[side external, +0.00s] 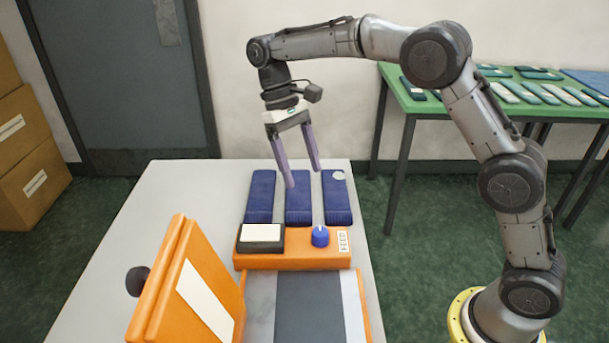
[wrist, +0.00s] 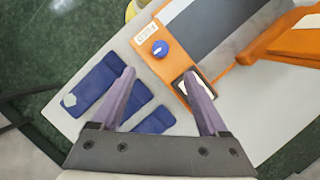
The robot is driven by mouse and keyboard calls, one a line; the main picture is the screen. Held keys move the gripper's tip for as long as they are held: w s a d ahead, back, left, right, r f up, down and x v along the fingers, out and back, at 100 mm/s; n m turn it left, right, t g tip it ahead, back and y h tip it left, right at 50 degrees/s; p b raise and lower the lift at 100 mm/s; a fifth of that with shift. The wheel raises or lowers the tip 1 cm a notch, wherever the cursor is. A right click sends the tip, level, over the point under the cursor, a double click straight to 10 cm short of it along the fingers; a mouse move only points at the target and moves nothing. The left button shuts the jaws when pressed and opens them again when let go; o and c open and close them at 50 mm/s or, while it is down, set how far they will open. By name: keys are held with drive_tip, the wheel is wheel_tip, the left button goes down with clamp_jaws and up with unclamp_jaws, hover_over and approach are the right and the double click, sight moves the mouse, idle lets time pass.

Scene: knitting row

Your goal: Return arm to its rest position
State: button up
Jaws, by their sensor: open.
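My gripper (side external: 302,178) is open and empty, with its two purple fingers apart and pointing down. In the side view it hangs above the blue folded pieces at the far end of the white table (side external: 130,240).
An orange machine (side external: 290,262) with a blue knob (side external: 320,236) and a black-framed white panel (side external: 261,235) stands in front of the pieces. Its orange lid (side external: 180,285) is raised at the left. A green table (side external: 440,105) with several items stands behind right; cardboard boxes (side external: 30,170) stand left.

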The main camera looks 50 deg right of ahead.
drive_tip(key=s+d+r+t, duration=0.2)
drive_tip(key=s+r, duration=0.5)
drive_tip(key=s+d+r+t, duration=0.3)
drive_tip(key=s+r, duration=0.3)
drive_tip(key=s, duration=0.1)
drive_tip(key=s+d+f+t, duration=0.2)
drive_tip(key=s+f+t, duration=0.3)
drive_tip(key=s+f, duration=0.4)
drive_tip(key=shift+s+d+f, duration=0.25)
drive_tip(key=shift+s+f, duration=0.15)
drive_tip(key=shift+s, duration=1.2)
